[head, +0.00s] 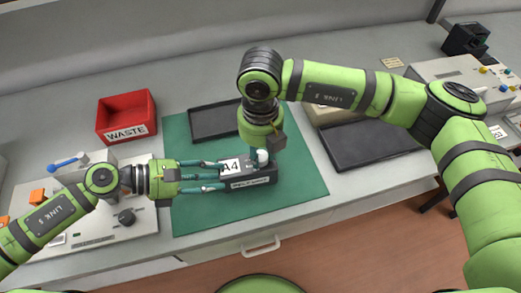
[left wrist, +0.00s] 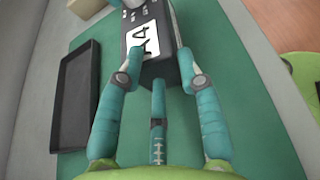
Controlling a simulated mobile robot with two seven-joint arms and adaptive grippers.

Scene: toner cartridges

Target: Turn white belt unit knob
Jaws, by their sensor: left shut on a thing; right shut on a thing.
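The dark belt unit (head: 250,182), with a white A4 label, lies on the green mat (head: 300,195). It also shows in the left wrist view (left wrist: 170,35). Its white knob (head: 262,156) stands on top near the right end. My left gripper (head: 222,174) is shut on the left end of the belt unit; its teal fingers flank the unit in the left wrist view. My right gripper (head: 263,150) points down from above and is shut on the white knob. Its own wrist hides most of its fingers.
A red WASTE bin (head: 125,112) stands at the back left. An empty dark tray (head: 213,121) lies behind the unit, and another dark tray (head: 370,145) lies to the right. A grey panel with knobs and levers is under my left arm. The mat's front right is clear.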

